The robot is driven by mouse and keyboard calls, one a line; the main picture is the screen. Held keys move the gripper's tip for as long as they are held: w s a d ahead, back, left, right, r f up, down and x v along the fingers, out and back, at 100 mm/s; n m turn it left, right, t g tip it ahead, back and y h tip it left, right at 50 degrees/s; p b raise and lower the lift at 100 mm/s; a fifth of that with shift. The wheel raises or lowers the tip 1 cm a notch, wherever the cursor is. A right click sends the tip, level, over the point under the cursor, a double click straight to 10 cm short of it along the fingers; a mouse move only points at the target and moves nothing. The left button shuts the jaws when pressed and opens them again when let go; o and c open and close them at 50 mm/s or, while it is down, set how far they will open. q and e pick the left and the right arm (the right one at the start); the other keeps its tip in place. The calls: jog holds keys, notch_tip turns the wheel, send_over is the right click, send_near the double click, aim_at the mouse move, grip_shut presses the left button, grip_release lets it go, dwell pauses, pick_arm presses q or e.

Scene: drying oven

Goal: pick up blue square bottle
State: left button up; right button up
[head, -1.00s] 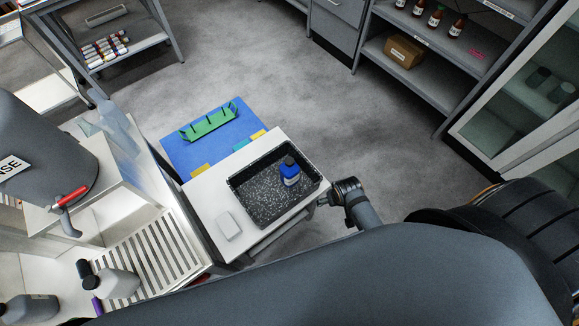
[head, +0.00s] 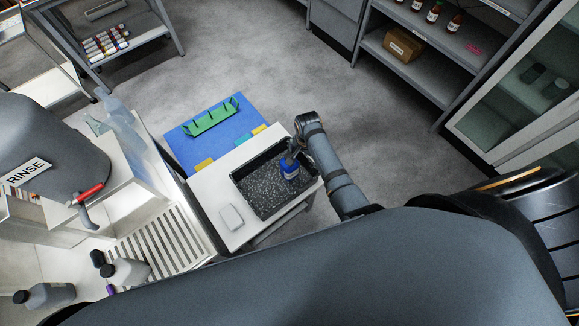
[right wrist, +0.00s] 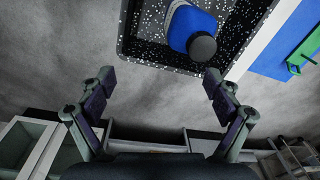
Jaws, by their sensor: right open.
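The blue square bottle (head: 289,171) stands in the black speckled tray (head: 262,212), near the tray's right side. In the right wrist view the blue bottle (right wrist: 188,27) shows at the top with its dark cap (right wrist: 202,46) toward me. My right gripper (head: 292,156) is just behind the bottle in the head view, its fingers partly hidden. In the right wrist view the right gripper (right wrist: 157,82) is open and empty, with the bottle beyond its fingertips. My left gripper is not in view.
The tray rests on a white table (head: 205,190) with a small white box (head: 231,217). A blue mat (head: 225,140) with a green rack (head: 211,117) lies behind. A grey RINSE tank (head: 45,150) stands left. Shelves (head: 425,70) stand at the back right.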

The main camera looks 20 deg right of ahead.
aim_at(287, 156)
jog(key=w+a+m, duration=0.2)
jog(key=a, duration=0.1)
jog(key=w+a+f+m+g, duration=0.1)
jog(key=w+a, duration=0.1)
jog(key=shift+s+f, duration=0.1)
jog(key=shift+f, duration=0.2)
notch_tip(287, 156, down, 5)
jog(key=b, duration=0.5)
jog(key=shift+b, duration=0.35)
jog(key=shift+d, duration=0.1)
jog(key=f+b, duration=0.1)
jog(key=b, duration=0.1)
jog(key=f+b, duration=0.1)
jog(key=f, duration=0.1)
jog(key=f+b, duration=0.2)
jog(key=shift+d+f+b, duration=0.15)
jog(key=shift+d+b, duration=0.1)
jog(key=shift+b, duration=0.05)
jog(key=shift+s+r, duration=0.1)
jog(key=shift+r, duration=0.1)
jog(key=c, duration=1.6)
jog(key=shift+c, duration=0.6)
jog(key=shift+r, duration=0.1)
